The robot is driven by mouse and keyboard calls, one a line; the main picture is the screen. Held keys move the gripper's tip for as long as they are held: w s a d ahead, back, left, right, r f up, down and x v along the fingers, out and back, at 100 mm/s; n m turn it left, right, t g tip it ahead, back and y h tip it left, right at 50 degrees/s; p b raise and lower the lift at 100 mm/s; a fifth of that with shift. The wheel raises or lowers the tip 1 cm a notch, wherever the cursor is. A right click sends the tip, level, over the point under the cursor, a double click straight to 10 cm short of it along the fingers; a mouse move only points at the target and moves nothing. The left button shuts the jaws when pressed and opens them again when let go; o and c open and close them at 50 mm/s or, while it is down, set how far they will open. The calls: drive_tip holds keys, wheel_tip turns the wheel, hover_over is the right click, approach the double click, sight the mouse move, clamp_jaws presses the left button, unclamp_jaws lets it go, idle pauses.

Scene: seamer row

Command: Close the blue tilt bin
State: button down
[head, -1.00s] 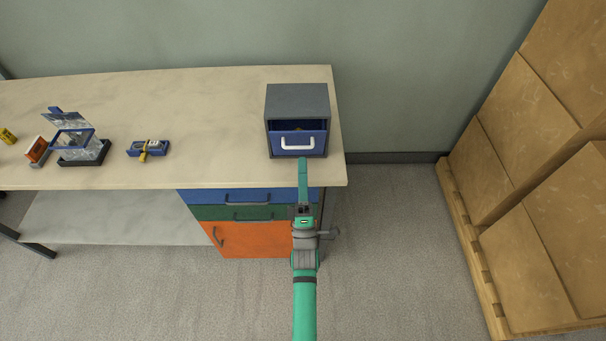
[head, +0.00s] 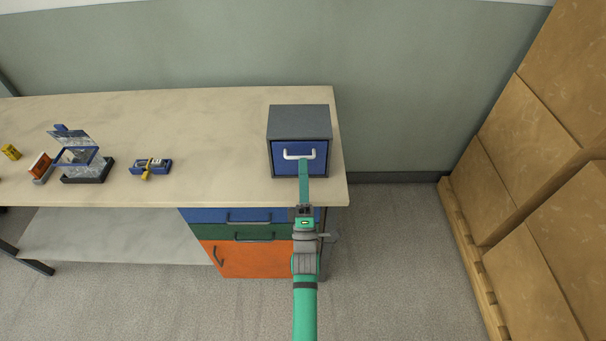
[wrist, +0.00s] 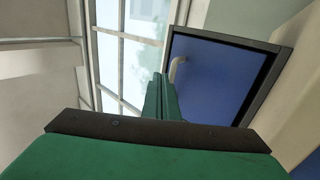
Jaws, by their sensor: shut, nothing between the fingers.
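The blue tilt bin (head: 291,158) is the blue front with a white handle, set in a dark grey housing (head: 299,121) at the right end of the bench top. Its front sits flush in the housing, with no gap showing above it. It also shows in the wrist view (wrist: 215,75), with the handle (wrist: 178,70) on it. My green gripper (head: 304,168) is shut and empty, its fingertips at the bin front just below the handle. In the wrist view the shut fingers (wrist: 160,90) reach toward the blue front. I cannot tell whether they touch it.
The bench top (head: 225,125) is clear left of the housing. Farther left are a blue item with a yellow part (head: 151,167), a clear-and-blue stand (head: 80,157) and an orange box (head: 40,166). Drawers (head: 245,233) sit below. Stacked cartons (head: 535,150) stand at right.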

drive_tip(key=shift+w+r, duration=0.15)
drive_tip(key=shift+w, duration=0.15)
idle(0.4)
drive_tip(key=s+f+m+g, duration=0.3)
drive_tip(key=s+m, duration=0.3)
drive_tip(key=s, duration=0.9)
drive_tip(key=s+f+m+g, duration=0.3)
drive_tip(key=s+m, duration=0.3)
drive_tip(key=s, duration=0.9)
drive_tip(key=s+a+f+m+g, duration=0.1)
drive_tip(key=s+f+m+g, duration=0.3)
drive_tip(key=s, duration=1)
drive_tip(key=shift+s+f+m, duration=0.4)
drive_tip(key=shift+f+m, duration=0.15)
drive_tip(key=shift+m, duration=0.65)
drive_tip(key=shift+w+a, duration=0.1)
drive_tip(key=shift+w, duration=0.05)
